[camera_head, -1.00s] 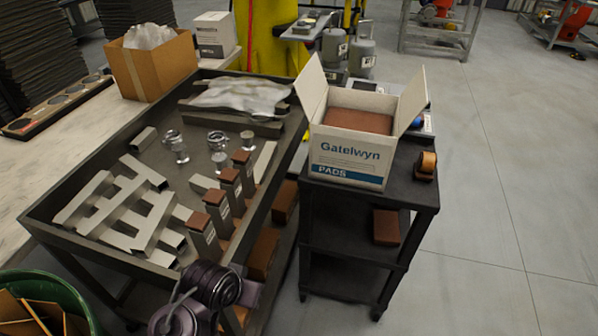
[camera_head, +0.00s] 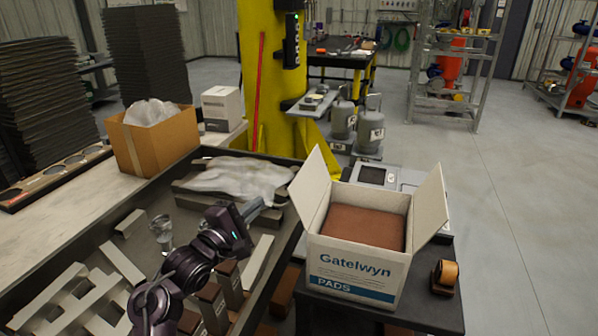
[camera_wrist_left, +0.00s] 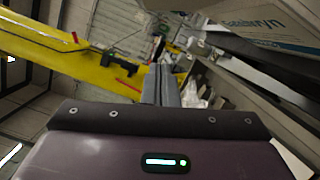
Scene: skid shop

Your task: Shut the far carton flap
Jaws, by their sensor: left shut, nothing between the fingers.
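The white Gatelwyn carton (camera_head: 350,272) stands open on the dark cart, with brown pads (camera_head: 366,226) filling its inside. Its left flap (camera_head: 315,186) and right flap (camera_head: 428,207) stand up and lean outward. I see no raised flap along its far edge; that edge is partly hidden. My left gripper (camera_head: 258,206) is shut and empty, left of the carton and apart from it, above the workbench tray. In the left wrist view the shut fingers (camera_wrist_left: 161,84) point ahead, and the carton (camera_wrist_left: 268,25) shows at the top right. My right gripper is not in view.
Plastic wrap (camera_head: 235,180) lies in the tray behind my left gripper. Metal bars and brown-topped blocks lie below my arm. A yellow column (camera_head: 262,80) stands behind.

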